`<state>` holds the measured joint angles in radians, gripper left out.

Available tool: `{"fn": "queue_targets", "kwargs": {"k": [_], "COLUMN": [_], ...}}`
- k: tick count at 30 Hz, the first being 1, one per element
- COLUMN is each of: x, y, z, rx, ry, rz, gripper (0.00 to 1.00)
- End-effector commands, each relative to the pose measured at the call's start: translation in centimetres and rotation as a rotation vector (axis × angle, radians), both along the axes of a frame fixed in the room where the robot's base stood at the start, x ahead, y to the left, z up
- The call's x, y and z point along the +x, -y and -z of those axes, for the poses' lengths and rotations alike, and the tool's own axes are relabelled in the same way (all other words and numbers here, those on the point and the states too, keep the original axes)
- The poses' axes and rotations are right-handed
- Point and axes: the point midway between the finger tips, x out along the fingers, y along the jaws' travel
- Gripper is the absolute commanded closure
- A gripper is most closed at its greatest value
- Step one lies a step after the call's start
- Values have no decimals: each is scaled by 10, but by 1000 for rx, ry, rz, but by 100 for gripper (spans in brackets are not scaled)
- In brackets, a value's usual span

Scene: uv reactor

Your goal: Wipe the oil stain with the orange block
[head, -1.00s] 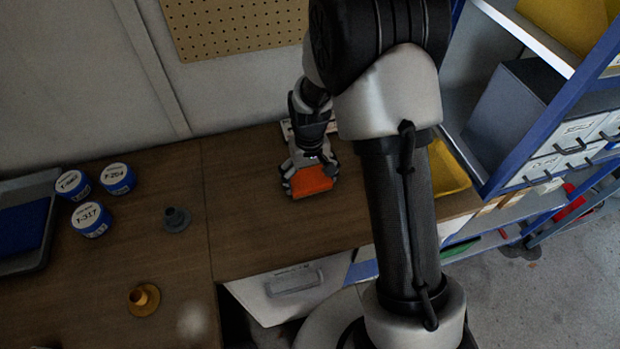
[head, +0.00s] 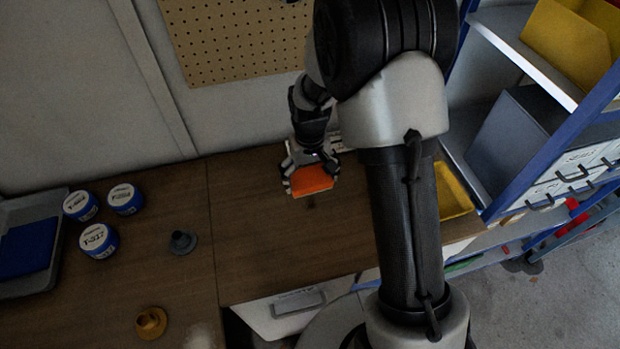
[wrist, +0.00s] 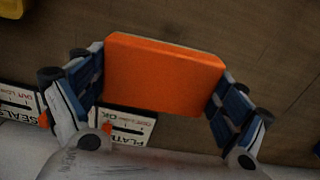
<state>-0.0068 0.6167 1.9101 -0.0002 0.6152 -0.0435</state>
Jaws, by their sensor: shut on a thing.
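The orange block (head: 312,181) is held between the fingers of my gripper (head: 310,178), over the back part of the wooden table (head: 250,230). In the wrist view the block (wrist: 165,75) lies crosswise, with a blue-padded finger pressed on each side of it. My gripper (wrist: 165,95) is shut on it. The block seems to be above the tabletop, but the gap is hard to judge. A pale patch (head: 200,335) shows at the table's front edge; I cannot tell whether it is the oil stain or a reflection.
Several blue-and-white jars (head: 100,240), a grey flanged part (head: 183,241) and an orange-yellow one (head: 151,322) stand on the left. A grey tray (head: 55,275) is at far left. A blue-framed shelf (head: 545,150) and yellow bin (head: 452,190) stand right. The middle table is clear.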

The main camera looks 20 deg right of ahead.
Motion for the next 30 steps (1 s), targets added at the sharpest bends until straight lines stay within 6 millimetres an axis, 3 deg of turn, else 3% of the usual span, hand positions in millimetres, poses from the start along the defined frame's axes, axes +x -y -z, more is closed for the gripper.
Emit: {"fn": "queue_targets", "kwargs": {"k": [9, 26, 30], "x": [2, 2, 1], "y": [0, 0, 12], "z": [-28, -28, -28], "rx": [0, 0, 0], "ry": [1, 1, 0], "rz": [0, 0, 27], "gripper": [35, 35, 35]}}
